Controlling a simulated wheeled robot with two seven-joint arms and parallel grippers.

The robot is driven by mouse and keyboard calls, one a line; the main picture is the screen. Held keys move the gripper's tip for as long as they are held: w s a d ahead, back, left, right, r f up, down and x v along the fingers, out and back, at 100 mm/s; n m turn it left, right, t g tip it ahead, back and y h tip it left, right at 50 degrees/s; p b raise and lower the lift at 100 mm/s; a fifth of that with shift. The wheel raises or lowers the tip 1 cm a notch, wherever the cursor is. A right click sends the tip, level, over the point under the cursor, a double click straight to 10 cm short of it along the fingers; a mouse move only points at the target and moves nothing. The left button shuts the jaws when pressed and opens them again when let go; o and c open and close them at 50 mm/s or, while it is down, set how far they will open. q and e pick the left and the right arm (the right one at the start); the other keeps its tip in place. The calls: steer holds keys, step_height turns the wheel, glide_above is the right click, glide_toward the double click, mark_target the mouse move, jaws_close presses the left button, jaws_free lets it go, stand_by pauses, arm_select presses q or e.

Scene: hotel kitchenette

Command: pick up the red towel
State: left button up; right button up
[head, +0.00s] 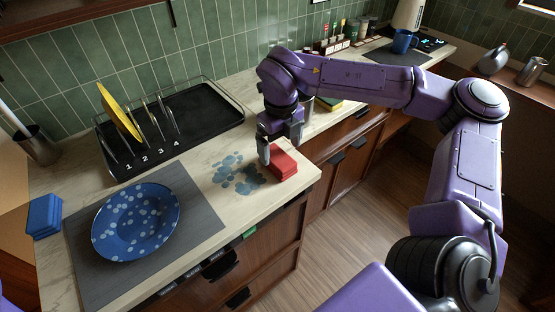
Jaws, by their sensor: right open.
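The red towel (283,164) is a folded stack lying on the counter near its front right corner. My right gripper (265,157) points down from above, at the left edge of the towel. One finger shows beside the towel; the other is hard to make out. The gripper is open and does not hold the towel. Whether a finger touches the towel, I cannot tell. My left gripper is not in view.
A blue spill (238,174) lies left of the towel. A spotted blue plate (136,220) sits on a grey mat (205,213). A black dish rack (215,115) with a yellow plate (117,110) stands behind. A folded blue towel (44,215) lies at the far left.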

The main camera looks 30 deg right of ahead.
mark_target(279, 157)
steer(key=f, duration=0.4)
steer(key=shift+a+f+p, duration=0.2)
steer(key=shift+p, duration=0.1)
steer(key=c, duration=1)
steer(key=shift+r, duration=0.1)
steer(key=shift+c, duration=0.2)
steer(key=shift+r, duration=0.55)
steer(key=s+a+r+b, duration=0.1)
steer(key=s+r+b, duration=0.2)
steer(key=s+r, duration=0.9)
steer(key=shift+s+a+b, duration=0.3)
steer(key=shift+s+a, duration=0.05)
steer(key=shift+s, duration=0.65)
